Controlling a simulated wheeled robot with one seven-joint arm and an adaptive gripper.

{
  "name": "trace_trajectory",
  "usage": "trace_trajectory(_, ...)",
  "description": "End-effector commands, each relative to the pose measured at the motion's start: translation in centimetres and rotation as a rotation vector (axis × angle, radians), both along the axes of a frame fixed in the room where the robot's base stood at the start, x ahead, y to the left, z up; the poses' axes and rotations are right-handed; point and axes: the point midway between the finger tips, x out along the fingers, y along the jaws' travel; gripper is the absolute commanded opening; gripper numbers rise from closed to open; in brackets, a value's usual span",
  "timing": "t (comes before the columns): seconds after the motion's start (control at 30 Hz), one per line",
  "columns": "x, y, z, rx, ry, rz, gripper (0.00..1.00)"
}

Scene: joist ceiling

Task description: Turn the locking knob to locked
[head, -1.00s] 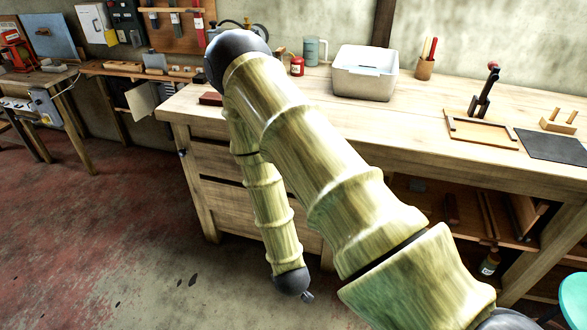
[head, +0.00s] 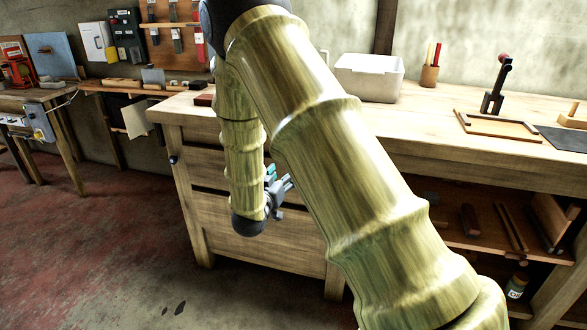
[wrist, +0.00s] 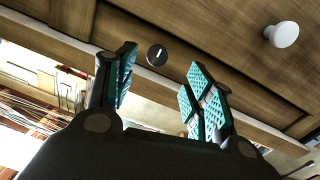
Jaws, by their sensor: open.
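The dark round knob (wrist: 157,54) with a white line across its face sits on a wooden front in the wrist view. Its white line stands nearly upright in that picture. My gripper (wrist: 160,75) is open and empty, its teal-padded fingers to either side of the knob in the picture. The knob appears beyond the fingertips, with no contact visible. In the head view my gripper (head: 279,181) is low in front of the workbench drawers. A small dark knob (head: 173,160) shows on the bench's left post there; I cannot tell if it is the same one.
A white round pull (wrist: 282,34) is on the wood to the right in the wrist view. The workbench (head: 420,130) carries a grey bin (head: 368,78), a wooden tray (head: 497,126) and a red-topped lever (head: 497,85). Floor (head: 110,240) left of the bench is clear.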

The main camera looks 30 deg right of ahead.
Motion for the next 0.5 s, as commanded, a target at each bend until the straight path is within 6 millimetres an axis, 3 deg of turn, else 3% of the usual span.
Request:
trace_trajectory(0.27, 1.1, -1.6, 0.5, -0.006, -0.017, -0.015, 0.53)
trace_trajectory(0.5, 3.4, -4.7, 0.4, -0.006, -0.016, -0.014, 0.53)
